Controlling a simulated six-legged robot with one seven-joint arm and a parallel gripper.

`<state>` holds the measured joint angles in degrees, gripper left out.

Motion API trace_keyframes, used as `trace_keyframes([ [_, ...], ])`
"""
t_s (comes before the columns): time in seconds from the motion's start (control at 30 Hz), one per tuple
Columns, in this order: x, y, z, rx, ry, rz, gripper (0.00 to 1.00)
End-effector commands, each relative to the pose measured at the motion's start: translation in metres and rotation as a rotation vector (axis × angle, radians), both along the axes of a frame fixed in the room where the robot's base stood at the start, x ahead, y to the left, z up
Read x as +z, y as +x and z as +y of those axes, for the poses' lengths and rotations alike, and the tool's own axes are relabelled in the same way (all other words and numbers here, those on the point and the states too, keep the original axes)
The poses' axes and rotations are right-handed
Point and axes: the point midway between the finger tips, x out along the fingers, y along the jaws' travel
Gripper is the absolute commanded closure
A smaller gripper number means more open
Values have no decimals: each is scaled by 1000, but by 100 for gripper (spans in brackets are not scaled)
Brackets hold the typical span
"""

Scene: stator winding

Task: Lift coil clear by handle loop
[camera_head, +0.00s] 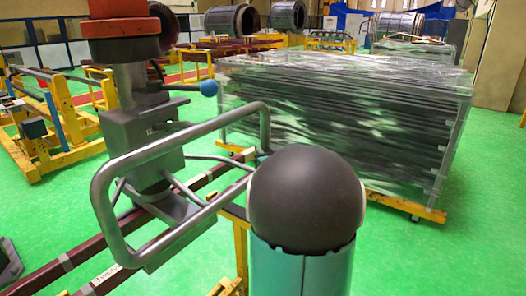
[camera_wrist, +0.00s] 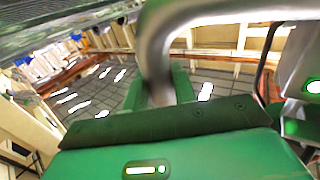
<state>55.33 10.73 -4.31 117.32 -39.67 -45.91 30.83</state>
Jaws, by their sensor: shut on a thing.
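A grey tubular handle loop (camera_head: 175,145) stands out from a grey block-shaped fixture (camera_head: 140,135) in the head view. The fixture sits over long dark red bars (camera_head: 100,282), which look like the coil. A yellow support shows below them; contact with it is unclear. In the wrist view the loop's tube (camera_wrist: 160,50) runs down to my green gripper (camera_wrist: 158,88), which is shut on it. The tube hides part of the fingers. In the head view my own dark round joint hides the gripper and the loop's right end.
A yellow-footed cart with wrapped grey material (camera_head: 340,120) stands behind on the right. Yellow frames (camera_head: 55,110) stand at left. An orange-red cylinder (camera_head: 120,20) is above the fixture, and a blue knob (camera_head: 208,88) sticks out beside it. Green floor (camera_head: 480,260) is clear at right.

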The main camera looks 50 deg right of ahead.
Motion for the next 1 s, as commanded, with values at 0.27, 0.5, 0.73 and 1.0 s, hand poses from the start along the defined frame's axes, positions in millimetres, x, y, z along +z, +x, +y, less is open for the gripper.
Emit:
trace_keyframes([
  [0.27, 3, -2, -1, -4, -3, -4, 69],
  [0.5, 2, 0, 0, -1, -2, -3, 48],
  [0.73, 2, -3, 1, -1, -2, -3, 48],
  [1.0, 2, -40, 24, -4, -3, -3, 48],
])
